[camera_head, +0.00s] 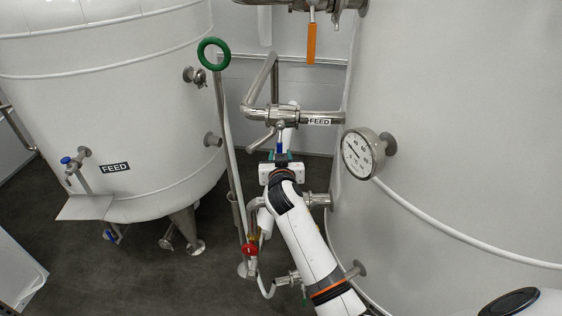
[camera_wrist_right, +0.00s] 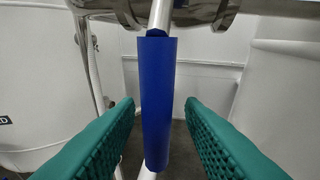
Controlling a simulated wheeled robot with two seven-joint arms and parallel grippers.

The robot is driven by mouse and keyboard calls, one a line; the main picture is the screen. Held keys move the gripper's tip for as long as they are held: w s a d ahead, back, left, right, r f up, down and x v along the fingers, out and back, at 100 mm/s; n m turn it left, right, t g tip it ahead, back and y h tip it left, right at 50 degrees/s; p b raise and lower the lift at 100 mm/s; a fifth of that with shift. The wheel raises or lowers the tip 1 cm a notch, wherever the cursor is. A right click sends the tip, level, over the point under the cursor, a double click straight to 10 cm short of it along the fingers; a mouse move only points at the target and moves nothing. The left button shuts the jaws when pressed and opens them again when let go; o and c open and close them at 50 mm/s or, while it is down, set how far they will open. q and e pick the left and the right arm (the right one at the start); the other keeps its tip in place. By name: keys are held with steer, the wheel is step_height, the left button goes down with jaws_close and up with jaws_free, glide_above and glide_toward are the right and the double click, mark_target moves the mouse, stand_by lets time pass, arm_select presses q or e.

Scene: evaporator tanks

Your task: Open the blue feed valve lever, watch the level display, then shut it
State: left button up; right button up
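My right gripper (camera_head: 281,157) is open around the lever. In the head view the gripper and wrist hide most of the lever. A round dial gauge (camera_head: 357,155) with a needle faces out from the right tank; I see no other display. My left gripper is out of view.
The large right tank (camera_head: 460,120) stands close beside my right arm. A thin vertical pipe with a green ring handle (camera_head: 214,54) stands left of it. The left tank (camera_head: 110,90) has its own FEED label and a small blue-handled valve (camera_head: 72,163). An orange handle (camera_head: 311,43) hangs above.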

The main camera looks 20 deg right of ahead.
steer(key=b+v, duration=0.2)
steer(key=v, duration=1)
steer(key=shift+w+d, duration=0.1)
steer(key=s+a+f+n+g+y+b, duration=0.1)
steer(key=a+f+n+g+y, duration=0.15)
steer(key=f, duration=0.95)
steer(key=s+a+f+n+g+y, duration=0.1)
steer(key=a+f+n+y, duration=0.15)
steer(key=f, duration=0.95)
steer(key=s+a+f+n+g, duration=0.1)
steer(key=s+f+g, duration=0.1)
steer(key=s+f, duration=0.45)
steer(key=s+a+f+g, duration=0.1)
steer(key=s+f, duration=0.2)
steer(key=f, duration=0.7)
steer(key=s+d+f+g+y+b, duration=0.15)
steer(key=s+f+g, duration=0.25)
steer(key=s+f, duration=0.95)
steer(key=s+d+f+g, duration=0.1)
steer(key=s+f, duration=0.1)
steer(key=s, duration=0.5)
steer(key=s+d+f+g, duration=0.1)
steer(key=s+d+f, duration=0.1)
steer(key=s, duration=0.5)
steer(key=s+d+f+g, duration=0.1)
steer(key=s+f, duration=0.2)
steer(key=s, duration=0.5)
steer(key=shift+d+f+n, duration=0.3)
steer(key=shift+f+n, duration=0.05)
steer(key=shift+n, duration=0.05)
